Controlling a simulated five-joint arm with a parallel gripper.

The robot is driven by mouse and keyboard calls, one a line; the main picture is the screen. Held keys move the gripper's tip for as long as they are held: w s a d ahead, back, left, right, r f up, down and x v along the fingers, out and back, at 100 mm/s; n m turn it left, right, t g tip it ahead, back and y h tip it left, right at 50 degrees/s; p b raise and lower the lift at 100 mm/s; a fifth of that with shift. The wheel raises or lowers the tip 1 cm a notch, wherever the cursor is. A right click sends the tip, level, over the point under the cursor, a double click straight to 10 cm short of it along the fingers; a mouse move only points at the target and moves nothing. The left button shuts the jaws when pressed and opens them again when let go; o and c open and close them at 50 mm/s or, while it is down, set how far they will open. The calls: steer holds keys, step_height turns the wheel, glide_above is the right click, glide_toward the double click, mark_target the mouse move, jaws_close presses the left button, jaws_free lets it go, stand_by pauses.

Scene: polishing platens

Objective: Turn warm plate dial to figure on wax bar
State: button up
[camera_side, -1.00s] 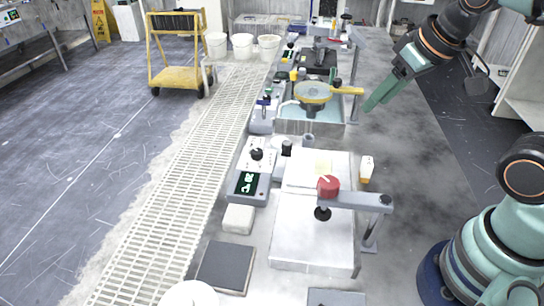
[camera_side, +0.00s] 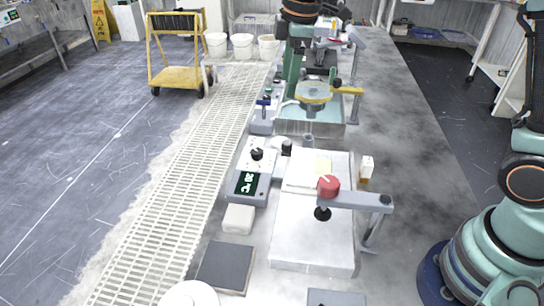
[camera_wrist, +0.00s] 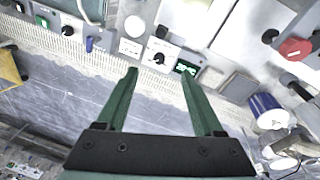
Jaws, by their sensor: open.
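A red-capped arm (camera_side: 328,186) reaches over the plate from a post. A basin with a yellow-handled round platen (camera_side: 313,93) stands behind it. A pale block (camera_side: 238,218) and dark pad (camera_side: 226,266) lie in front of the control box.

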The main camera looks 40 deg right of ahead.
mark_target(257, 151)
steer(key=w+a+f+n+g, duration=0.2)
steer(key=w+a+f+n, duration=0.35)
steer(key=f, duration=1.45)
steer(key=shift+w+d+f, duration=0.1)
steer(key=shift+d+f, duration=0.15)
steer(key=shift+f, duration=0.05)
jaws_close()
